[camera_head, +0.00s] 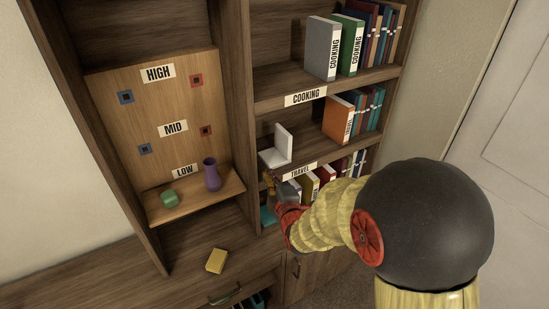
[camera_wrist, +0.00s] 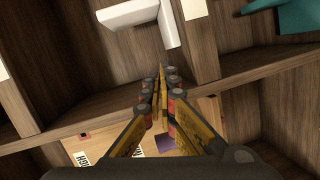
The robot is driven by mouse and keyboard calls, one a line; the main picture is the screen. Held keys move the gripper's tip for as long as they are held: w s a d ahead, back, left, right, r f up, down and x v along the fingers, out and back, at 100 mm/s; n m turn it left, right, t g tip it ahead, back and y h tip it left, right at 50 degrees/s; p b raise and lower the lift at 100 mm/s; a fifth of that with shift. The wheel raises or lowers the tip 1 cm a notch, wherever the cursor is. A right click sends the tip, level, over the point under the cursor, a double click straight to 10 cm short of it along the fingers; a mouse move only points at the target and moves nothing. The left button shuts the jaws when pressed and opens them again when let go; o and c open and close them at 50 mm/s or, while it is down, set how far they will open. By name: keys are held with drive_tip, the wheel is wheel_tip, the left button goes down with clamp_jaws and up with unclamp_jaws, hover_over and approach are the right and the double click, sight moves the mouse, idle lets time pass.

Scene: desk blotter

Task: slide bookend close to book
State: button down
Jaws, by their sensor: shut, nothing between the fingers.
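The white L-shaped bookend (camera_head: 278,150) stands on the middle shelf, left of an orange book (camera_head: 338,118), with a clear gap between them. It also shows at the top of the wrist view (camera_wrist: 135,13). My gripper (camera_head: 269,181) is in front of the bookcase, just below and left of the bookend, near the shelf's front edge. In the wrist view my gripper's fingers (camera_wrist: 161,72) come together and are empty. The bookend appears beyond the fingertips; I cannot tell how far apart they are.
Several books stand right of the orange one. The upper shelf holds grey (camera_head: 322,48) and green (camera_head: 350,45) books. Below is a row of books (camera_head: 308,186). At left, a ledge holds a purple vase (camera_head: 211,174) and green block (camera_head: 169,198). A yellow block (camera_head: 216,260) lies lower down.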

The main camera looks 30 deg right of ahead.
sight(276, 160)
drive_tip(key=w+d, duration=0.1)
drive_tip(key=w, duration=0.2)
drive_tip(key=w+d+f+n+t, duration=0.1)
drive_tip(key=w, duration=0.3)
drive_tip(key=w+d+n+b, duration=0.1)
drive_tip(key=w, duration=0.2)
drive_tip(key=shift+w+d+f+t+h, duration=0.25)
drive_tip(key=shift+f+t+h, duration=0.05)
drive_tip(key=shift+f+h, duration=0.1)
drive_tip(key=d, duration=0.2)
drive_tip(key=shift+s+d+r, duration=0.1)
drive_tip(key=shift+s+d, duration=0.05)
drive_tip(key=shift+d, duration=0.8)
drive_tip(key=d+b, duration=0.3)
drive_tip(key=d, duration=0.4)
drive_tip(key=d+b, duration=0.3)
drive_tip(key=d, duration=0.4)
drive_tip(key=d+b, duration=0.3)
drive_tip(key=d, duration=0.4)
drive_tip(key=shift+w+d+b, duration=0.35)
drive_tip(key=shift+w+d, duration=0.05)
drive_tip(key=shift+a, duration=0.1)
